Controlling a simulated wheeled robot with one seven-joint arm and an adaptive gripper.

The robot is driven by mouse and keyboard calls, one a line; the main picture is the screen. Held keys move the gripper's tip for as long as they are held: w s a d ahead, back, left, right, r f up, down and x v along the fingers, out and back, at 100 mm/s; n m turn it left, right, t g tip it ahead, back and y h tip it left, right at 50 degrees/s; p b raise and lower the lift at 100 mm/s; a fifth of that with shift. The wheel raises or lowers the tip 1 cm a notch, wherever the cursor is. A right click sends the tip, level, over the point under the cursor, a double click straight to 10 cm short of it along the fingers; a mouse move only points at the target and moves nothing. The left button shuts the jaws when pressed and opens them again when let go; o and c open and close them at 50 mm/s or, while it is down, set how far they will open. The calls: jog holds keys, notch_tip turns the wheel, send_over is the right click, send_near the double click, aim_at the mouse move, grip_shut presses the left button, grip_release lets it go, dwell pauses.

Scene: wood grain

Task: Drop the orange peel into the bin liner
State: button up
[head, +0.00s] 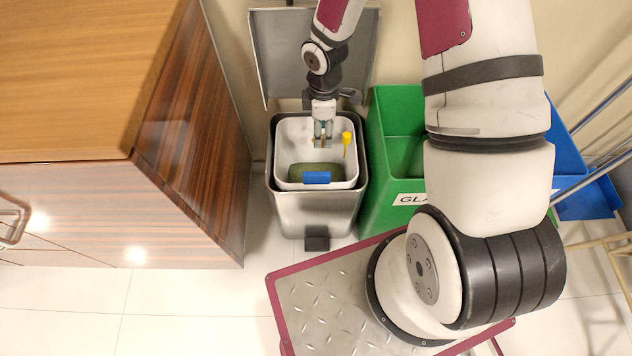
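The bin liner (286,134) is a white inner bucket inside a grey metal pedal bin (290,212), with its lid (268,45) standing open behind it. My gripper (320,143) points down over the back part of the liner's opening. A small brownish patch shows at the fingertips, too small to tell whether it is a held thing or part of the fingers. I cannot make out any orange peel for sure. Inside the liner are a green rounded thing (296,171), a blue block-like piece (317,178) and a yellow thing with a thin stem (346,138).
A wooden cabinet (190,130) stands close to the left of the bin. A green labelled bin (385,200) stands close on the right, with a blue container (590,195) beyond it. Pale tiled floor (190,310) is open at the lower left.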

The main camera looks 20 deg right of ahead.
jog(key=shift+r, duration=0.1)
notch_tip(320, 180, up, 12)
dwell(0.7)
dwell(0.3)
